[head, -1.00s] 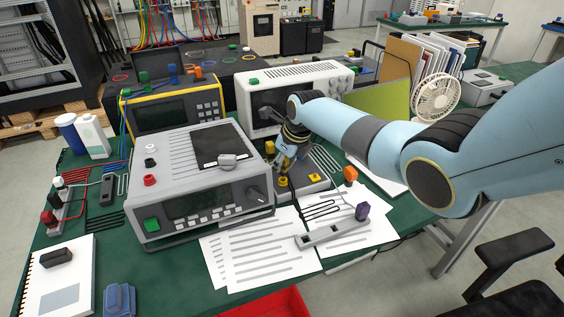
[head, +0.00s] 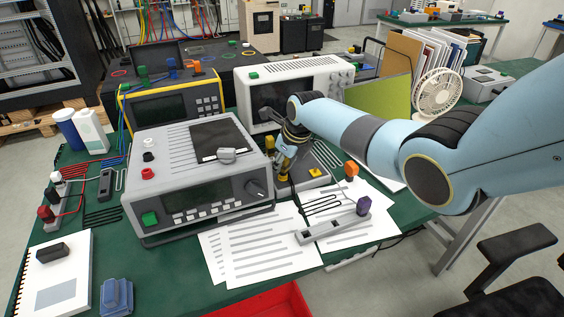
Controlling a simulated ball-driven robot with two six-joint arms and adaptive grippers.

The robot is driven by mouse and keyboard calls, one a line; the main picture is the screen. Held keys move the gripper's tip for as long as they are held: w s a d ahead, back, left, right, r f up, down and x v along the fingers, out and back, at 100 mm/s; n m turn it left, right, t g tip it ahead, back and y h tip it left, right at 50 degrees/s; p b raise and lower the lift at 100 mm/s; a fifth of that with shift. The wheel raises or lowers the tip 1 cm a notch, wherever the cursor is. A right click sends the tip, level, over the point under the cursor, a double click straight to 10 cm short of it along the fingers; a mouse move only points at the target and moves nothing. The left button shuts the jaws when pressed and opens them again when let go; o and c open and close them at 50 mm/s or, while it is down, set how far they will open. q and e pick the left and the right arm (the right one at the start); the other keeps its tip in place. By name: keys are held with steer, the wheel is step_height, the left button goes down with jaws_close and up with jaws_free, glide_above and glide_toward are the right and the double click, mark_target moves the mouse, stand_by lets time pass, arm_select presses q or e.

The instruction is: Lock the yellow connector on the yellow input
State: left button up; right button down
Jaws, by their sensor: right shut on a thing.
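My right gripper (head: 284,158) reaches down behind the right end of the grey bench instrument and is shut on a small yellow connector (head: 283,174), which shows just below its fingers. The connector is by the left part of a low grey block (head: 311,184); I cannot tell whether it is seated in the block. The yellow input under it is hidden or too small to make out. A second yellow piece (head: 314,172) stands on the block to the right. My left gripper is not in view.
The grey instrument (head: 185,165) stands close on the left, a white oscilloscope (head: 300,75) behind. An orange connector (head: 351,168) and a grey strip with a purple connector (head: 335,228) lie to the right.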

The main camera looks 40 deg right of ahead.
steer(key=shift+f, duration=0.35)
steer(key=c, duration=1.1)
jaws_free()
steer(key=shift+o, duration=0.2)
steer(key=shift+o, duration=1.3)
